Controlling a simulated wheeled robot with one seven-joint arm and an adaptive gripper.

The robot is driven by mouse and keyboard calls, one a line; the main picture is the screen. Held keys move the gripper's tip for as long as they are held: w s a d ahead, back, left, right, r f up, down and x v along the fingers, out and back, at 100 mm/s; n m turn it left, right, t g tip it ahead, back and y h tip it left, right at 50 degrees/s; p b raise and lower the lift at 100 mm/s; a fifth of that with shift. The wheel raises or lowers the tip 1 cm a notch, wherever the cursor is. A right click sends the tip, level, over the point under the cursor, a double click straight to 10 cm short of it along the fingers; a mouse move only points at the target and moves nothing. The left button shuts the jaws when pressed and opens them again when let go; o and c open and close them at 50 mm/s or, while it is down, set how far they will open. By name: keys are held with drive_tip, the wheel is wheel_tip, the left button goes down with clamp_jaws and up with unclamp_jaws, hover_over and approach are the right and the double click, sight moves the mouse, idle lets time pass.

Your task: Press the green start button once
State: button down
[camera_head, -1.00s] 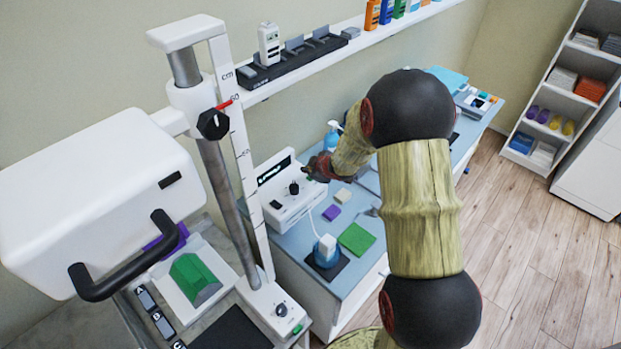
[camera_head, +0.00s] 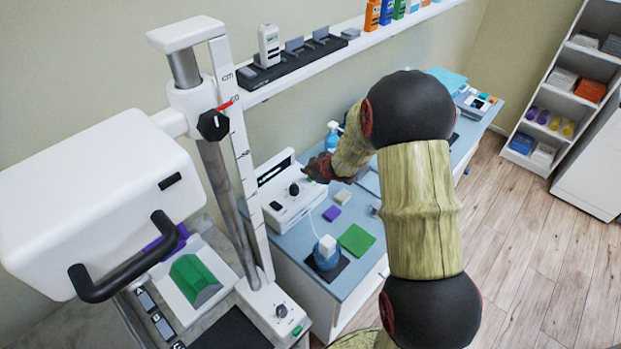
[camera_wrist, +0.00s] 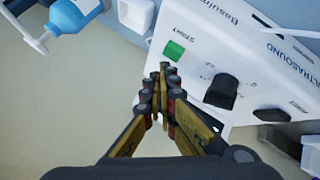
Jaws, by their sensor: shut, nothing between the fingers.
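The white ultrasound unit (camera_head: 283,211) stands on the blue-topped bench, and its panel fills the right of the wrist view (camera_wrist: 210,40). The green button (camera_wrist: 174,51), marked START, is on the panel in the wrist view. My gripper (camera_wrist: 163,72) is shut and empty, its fingertips over the panel close beside the button. I cannot tell whether they touch the panel.
Black knobs (camera_wrist: 222,90) stick up from the panel beside my fingers. A blue-and-white bottle (camera_wrist: 72,14) stands near the unit. A white column (camera_head: 235,170) stands to the left.

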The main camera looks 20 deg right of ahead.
drive_tip(key=shift+f, duration=0.15)
drive_tip(key=shift+f+b, duration=0.3)
drive_tip(key=shift+f+b, duration=0.35)
drive_tip(key=shift+f, duration=0.1)
idle(0.8)
idle(0.3)
drive_tip(key=shift+r+p, duration=0.9)
drive_tip(key=shift+p, duration=0.05)
wheel_tip(320, 180, up, 5)
drive_tip(key=p, duration=0.5)
idle(0.5)
